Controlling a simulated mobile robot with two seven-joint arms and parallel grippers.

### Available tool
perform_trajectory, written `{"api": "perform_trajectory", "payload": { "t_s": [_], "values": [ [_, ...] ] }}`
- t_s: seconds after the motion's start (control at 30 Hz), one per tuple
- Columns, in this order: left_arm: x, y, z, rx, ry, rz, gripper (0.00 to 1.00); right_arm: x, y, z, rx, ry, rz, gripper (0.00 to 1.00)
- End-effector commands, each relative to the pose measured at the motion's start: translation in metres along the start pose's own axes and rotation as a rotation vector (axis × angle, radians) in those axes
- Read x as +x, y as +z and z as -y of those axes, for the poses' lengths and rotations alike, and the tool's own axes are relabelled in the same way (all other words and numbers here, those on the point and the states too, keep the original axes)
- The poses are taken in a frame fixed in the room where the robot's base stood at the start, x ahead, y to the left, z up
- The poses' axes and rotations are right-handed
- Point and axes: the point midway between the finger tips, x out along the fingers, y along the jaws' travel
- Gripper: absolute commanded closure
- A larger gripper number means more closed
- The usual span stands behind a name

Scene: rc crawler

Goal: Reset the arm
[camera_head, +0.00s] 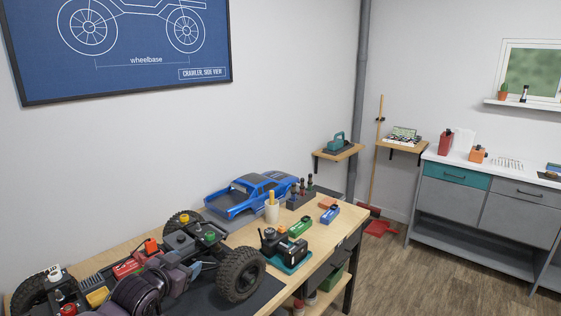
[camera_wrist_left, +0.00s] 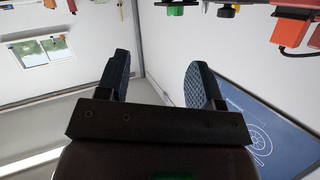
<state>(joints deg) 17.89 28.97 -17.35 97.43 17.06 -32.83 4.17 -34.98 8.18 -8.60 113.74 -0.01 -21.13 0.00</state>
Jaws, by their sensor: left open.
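My left gripper (camera_wrist_left: 158,78) is open in the left wrist view, its two dark textured finger pads well apart with nothing between them. In the head view, my left arm comes in at the bottom left, in front of the RC crawler chassis; the finger opening is hard to make out there. The chassis, with big black tires (camera_head: 241,274), stands on the workbench (camera_head: 317,237). It carries a red box (camera_head: 127,267), an orange block (camera_head: 150,246) and coloured knobs. My right gripper is not in view.
A blue truck body (camera_head: 250,193) lies at the bench's back. A cup (camera_head: 272,210), a tool rack (camera_head: 305,196), a green block (camera_head: 299,226), a blue block (camera_head: 330,213) and a black-and-teal device (camera_head: 284,248) stand to the right. A grey cabinet (camera_head: 452,195) stands across the floor.

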Motion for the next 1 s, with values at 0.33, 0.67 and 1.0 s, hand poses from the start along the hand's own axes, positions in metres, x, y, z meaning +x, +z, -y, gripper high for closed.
{"api": "perform_trajectory", "payload": {
  "t_s": [0.33, 0.67, 1.0],
  "values": [
    [-0.083, 0.079, -0.050, 0.011, -0.084, -0.085, 0.39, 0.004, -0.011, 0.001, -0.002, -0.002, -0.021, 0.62],
    [-0.174, 0.176, -0.081, -0.116, -0.178, 0.058, 0.39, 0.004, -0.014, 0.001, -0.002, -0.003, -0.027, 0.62],
    [-0.250, 0.265, -0.117, -0.236, -0.217, 0.256, 0.39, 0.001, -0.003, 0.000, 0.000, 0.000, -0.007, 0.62]
  ]
}}
